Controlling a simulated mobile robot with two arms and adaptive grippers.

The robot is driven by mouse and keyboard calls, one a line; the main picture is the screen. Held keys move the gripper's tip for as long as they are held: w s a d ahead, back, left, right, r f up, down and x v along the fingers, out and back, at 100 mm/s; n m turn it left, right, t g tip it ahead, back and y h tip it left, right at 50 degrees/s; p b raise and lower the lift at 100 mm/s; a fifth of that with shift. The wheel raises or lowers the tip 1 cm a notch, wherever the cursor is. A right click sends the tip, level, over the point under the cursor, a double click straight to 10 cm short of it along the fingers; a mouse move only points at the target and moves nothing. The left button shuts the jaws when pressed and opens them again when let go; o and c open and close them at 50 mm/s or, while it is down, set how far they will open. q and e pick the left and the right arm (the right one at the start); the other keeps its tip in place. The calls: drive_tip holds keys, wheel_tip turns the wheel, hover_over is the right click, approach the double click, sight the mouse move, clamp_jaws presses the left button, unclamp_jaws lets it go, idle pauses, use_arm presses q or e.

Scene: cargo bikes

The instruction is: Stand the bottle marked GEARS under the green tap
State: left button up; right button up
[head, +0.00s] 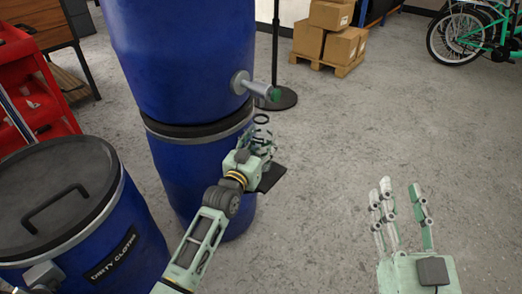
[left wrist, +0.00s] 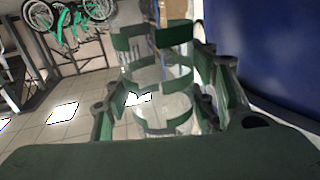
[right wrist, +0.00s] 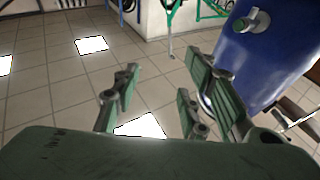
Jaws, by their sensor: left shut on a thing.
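The green tap (head: 275,95) sticks out to the right from the upper blue drum in the head view. My left gripper (head: 262,137) is just below the tap, beside the drums. It is shut around a clear bottle, which shows between the green fingers in the left wrist view (left wrist: 162,75). A dark ring (head: 261,118), perhaps the bottle's mouth, shows above the fingers, a little below the tap. No GEARS marking can be read. My right gripper (head: 403,188) is open and empty over the floor at the right; the right wrist view shows nothing between its fingers.
The upper drum (head: 180,50) stands on a lower blue drum (head: 190,175). A dark flat plate (head: 271,178) shows by my left gripper; I cannot tell what bears it. A lidded DIRTY CLOTHS drum (head: 130,262) is at lower left.

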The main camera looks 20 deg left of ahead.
use_arm(q)
wheel_tip(320, 180, down, 2)
drive_tip(key=shift+b, duration=0.8)
use_arm(e)
drive_tip(key=s+r+t+y, duration=0.2)
drive_tip(key=s+r+t, duration=0.2)
drive_tip(key=r, duration=0.4)
drive_tip(key=shift+s+t, duration=0.25)
drive_tip(key=shift+t, duration=0.35)
use_arm(q)
drive_tip(key=shift+f, duration=0.1)
use_arm(e)
drive_tip(key=shift+d+r, duration=0.1)
drive_tip(key=shift+r, duration=0.05)
use_arm(q)
drive_tip(key=o, duration=1.1)
drive_tip(key=shift+o, duration=0.2)
use_arm(e)
drive_tip(key=shift+s, duration=0.15)
